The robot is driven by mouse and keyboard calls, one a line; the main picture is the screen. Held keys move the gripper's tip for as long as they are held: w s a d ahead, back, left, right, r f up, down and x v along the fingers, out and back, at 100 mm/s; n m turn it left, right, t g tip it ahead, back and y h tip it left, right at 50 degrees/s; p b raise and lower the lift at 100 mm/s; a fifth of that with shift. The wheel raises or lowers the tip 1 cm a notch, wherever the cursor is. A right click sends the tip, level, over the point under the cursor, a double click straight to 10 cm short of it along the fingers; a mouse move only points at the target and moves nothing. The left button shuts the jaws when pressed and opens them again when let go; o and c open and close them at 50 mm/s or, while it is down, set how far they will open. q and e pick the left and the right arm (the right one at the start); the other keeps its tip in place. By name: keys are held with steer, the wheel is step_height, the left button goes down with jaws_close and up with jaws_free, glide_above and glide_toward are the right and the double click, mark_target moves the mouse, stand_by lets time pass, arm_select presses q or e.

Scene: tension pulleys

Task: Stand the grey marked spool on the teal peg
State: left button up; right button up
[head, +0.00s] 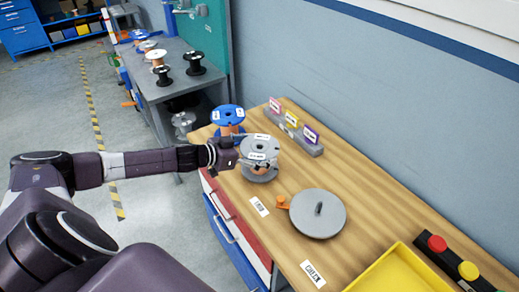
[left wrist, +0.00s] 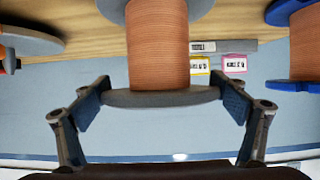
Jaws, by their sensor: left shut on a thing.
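The grey spool (head: 261,146), wound with copper-coloured wire, stands upright near the wooden worktop's left edge, with white labels on its top flange. My left gripper (head: 250,156) is shut on this flange from the left. In the left wrist view the spool (left wrist: 158,45) shows with its flange between the two blue finger pads (left wrist: 162,104). I cannot tell whether its bottom flange touches the worktop. A blue spool (head: 229,114) with copper wire stands just behind it. I cannot make out a teal peg. My right gripper is out of view.
A card holder (head: 300,142) stands along the back. A yellow tray (head: 395,268) and a button box (head: 455,261) are at front right. Black spools (head: 194,63) stand on another bench.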

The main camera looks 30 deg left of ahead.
arm_select(q)
steer(key=shift+s+f, duration=0.15)
steer(key=shift+f, duration=0.2)
steer(key=o, duration=1.9)
steer(key=shift+c, duration=0.2)
steer(key=shift+f, duration=0.1)
steer(key=shift+s, duration=0.1)
steer(key=shift+v, duration=5.1)
steer(key=shift+s+a+r, duration=0.4)
steer(key=shift+s, duration=0.1)
steer(key=shift+r, duration=0.1)
